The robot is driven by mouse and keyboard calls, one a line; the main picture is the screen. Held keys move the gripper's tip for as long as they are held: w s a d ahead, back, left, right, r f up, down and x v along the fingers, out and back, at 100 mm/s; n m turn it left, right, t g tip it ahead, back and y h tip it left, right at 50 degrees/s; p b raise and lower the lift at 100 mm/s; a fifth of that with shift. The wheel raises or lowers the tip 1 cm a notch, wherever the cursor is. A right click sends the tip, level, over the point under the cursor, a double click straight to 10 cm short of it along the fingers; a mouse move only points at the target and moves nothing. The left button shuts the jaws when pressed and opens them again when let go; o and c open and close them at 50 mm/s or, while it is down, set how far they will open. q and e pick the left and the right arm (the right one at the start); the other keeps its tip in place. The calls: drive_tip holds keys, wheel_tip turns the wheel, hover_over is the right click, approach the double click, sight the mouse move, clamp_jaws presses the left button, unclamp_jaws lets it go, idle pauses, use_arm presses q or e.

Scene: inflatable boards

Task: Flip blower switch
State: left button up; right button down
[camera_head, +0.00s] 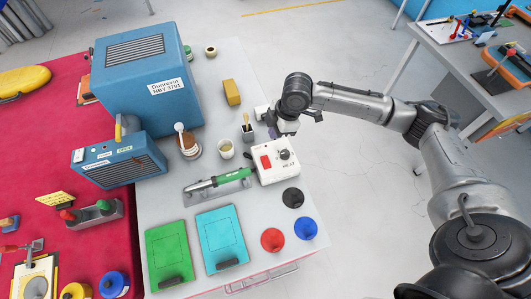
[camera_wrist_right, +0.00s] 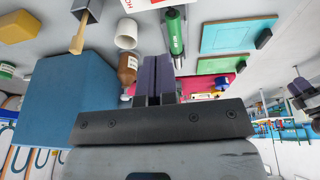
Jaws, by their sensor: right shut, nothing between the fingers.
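A white control box (camera_head: 287,172) marked HEAT, with a red switch (camera_head: 266,161) and a dark knob (camera_head: 284,154), stands at the right side of the grey table. Its edge also shows at the top of the right wrist view (camera_wrist_right: 145,4). I cannot tell which control is the blower switch. A large blue machine (camera_head: 120,82) and a smaller blue vented unit (camera_head: 112,168) stand at the left. My right gripper (camera_head: 273,133) is just behind the white box, above the table's right edge. Its purple fingers (camera_wrist_right: 160,66) are together and empty. My left gripper is out of view.
Green (camera_head: 167,249) and cyan (camera_head: 220,236) boards lie in front.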

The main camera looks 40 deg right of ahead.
approach(263, 158)
drive_tip(key=x, duration=0.3)
drive_tip(key=b+x, duration=0.1)
drive_tip(key=x, duration=0.1)
drive_tip(key=shift+a, duration=0.35)
drive_tip(key=shift+d+f, duration=0.1)
drive_tip(key=shift+f, duration=0.75)
drive_tip(key=shift+w, duration=0.1)
